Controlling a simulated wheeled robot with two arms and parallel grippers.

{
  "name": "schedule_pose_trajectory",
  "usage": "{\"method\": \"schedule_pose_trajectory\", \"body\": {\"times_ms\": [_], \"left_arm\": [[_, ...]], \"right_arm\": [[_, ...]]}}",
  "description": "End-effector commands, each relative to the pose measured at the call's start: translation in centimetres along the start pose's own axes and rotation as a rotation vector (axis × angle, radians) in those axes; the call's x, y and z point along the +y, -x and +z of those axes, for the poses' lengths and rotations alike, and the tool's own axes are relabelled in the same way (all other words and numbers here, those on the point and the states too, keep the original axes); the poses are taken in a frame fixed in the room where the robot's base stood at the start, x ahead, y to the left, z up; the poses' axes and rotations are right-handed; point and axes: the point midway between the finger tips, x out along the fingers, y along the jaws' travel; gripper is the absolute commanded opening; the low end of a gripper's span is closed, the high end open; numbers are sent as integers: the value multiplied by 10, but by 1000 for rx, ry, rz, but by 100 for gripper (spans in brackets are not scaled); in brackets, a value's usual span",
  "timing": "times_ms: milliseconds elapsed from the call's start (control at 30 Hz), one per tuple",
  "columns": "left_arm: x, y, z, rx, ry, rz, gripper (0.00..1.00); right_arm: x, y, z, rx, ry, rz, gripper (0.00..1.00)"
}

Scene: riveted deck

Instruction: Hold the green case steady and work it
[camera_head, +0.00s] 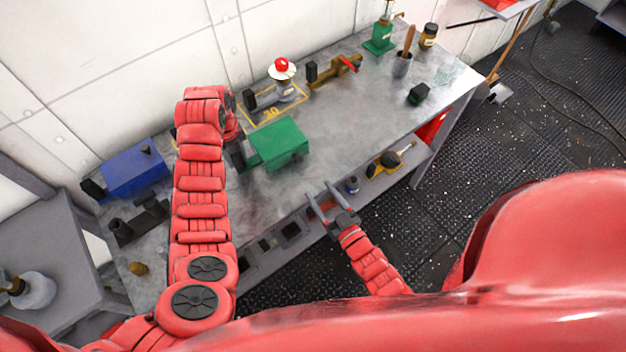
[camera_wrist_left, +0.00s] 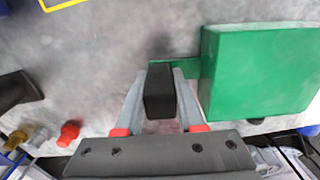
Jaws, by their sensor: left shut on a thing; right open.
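The green case (camera_head: 280,145) sits on the grey metal workbench (camera_head: 345,120), near its middle. A black block (camera_wrist_left: 160,90) joins its left side by a short green bar, as the left wrist view shows, where the green case (camera_wrist_left: 258,70) fills the right. My left gripper (camera_head: 236,150) is shut on this black block, one finger on each side; in the head view my arm partly hides it. My right gripper (camera_head: 322,203) is open and empty at the bench's front edge, in front of the case and apart from it.
A blue case (camera_head: 133,172) and a dark tool (camera_head: 138,222) lie to the left. Behind stand a red-topped object (camera_head: 282,70), a brass tool (camera_head: 340,68) and a green stand (camera_head: 380,38). A black box (camera_head: 418,93) is right. The bench right of the case is clear.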

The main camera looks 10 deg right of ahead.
Motion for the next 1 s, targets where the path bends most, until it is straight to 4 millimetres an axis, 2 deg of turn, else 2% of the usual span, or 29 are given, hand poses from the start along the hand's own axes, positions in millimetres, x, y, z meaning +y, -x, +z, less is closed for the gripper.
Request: {"method": "schedule_pose_trajectory", "body": {"times_ms": [133, 467, 500, 667, 700, 1000], "left_arm": [[0, 0, 0, 0, 0, 0, 0], [0, 0, 0, -1, 0, 0, 0], [0, 0, 0, -1, 0, 1, 41], [0, 0, 0, -1, 0, 1, 70], [0, 0, 0, -1, 0, 1, 72], [0, 2, 1, -1, 0, 0, 72]], "right_arm": [[0, 9, 1, -1, -1, 0, 63], [0, 9, 0, 0, -1, 0, 63], [0, 9, 0, 0, -1, 0, 63], [0, 9, 0, 1, -1, 0, 63], [0, 9, 0, 1, -1, 0, 63], [0, 9, 0, 1, -1, 0, 63]]}}
